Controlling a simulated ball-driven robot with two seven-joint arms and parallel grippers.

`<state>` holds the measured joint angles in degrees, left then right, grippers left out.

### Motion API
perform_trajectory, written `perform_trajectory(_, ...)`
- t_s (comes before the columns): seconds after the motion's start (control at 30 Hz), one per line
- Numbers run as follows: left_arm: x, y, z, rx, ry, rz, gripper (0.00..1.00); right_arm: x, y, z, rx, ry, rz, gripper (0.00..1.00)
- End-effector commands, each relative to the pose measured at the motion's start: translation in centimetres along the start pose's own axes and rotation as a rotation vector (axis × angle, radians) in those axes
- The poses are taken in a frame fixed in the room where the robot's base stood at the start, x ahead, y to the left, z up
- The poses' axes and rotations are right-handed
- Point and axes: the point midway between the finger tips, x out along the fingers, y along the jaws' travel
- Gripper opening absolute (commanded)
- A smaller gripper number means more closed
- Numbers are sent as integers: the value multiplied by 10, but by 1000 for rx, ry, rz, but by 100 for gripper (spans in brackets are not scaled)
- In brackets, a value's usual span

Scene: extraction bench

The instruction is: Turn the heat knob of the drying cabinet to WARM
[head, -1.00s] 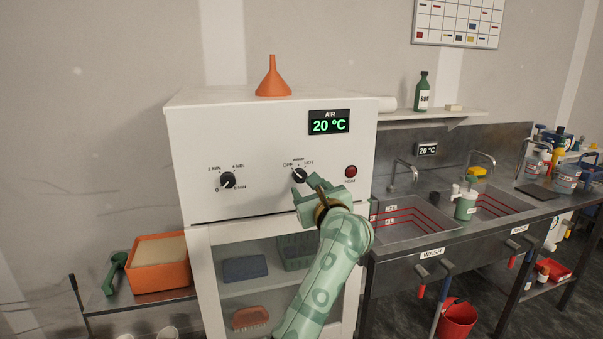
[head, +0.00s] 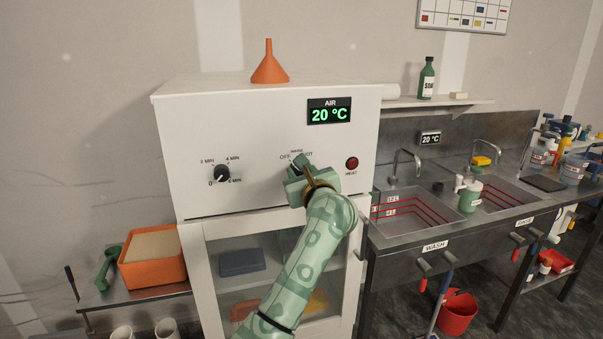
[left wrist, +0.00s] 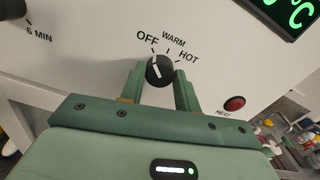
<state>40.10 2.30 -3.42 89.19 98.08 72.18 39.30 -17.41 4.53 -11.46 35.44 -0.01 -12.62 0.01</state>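The drying cabinet (head: 265,120) is a white box with a control panel. Its black heat knob (left wrist: 159,70) has OFF, WARM and HOT marks above it, and its white pointer line is toward OFF. My left gripper (head: 300,174) is at this knob and hides most of it in the head view. In the left wrist view my left gripper (left wrist: 162,82) has one green finger on each side of the knob. The fingers are apart, and I cannot tell whether they touch it. My right gripper is not in view.
A black timer knob (head: 222,174) is left on the panel. A red heat lamp (head: 352,163) is right of my gripper. The air display (head: 329,112) reads 20 °C. An orange funnel (head: 270,65) stands on top. A sink bench (head: 450,225) stands right.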

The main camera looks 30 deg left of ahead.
Motion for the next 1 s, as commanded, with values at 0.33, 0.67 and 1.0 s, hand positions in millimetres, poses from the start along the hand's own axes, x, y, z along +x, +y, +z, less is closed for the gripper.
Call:
perform_trajectory(0.33,0,0,2,88,1,1,9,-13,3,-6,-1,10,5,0)
perform_trajectory(0.67,-1,-1,5,344,3,0,9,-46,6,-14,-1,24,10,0)
perform_trajectory(1.0,0,-1,3,610,3,0,9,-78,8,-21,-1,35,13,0)
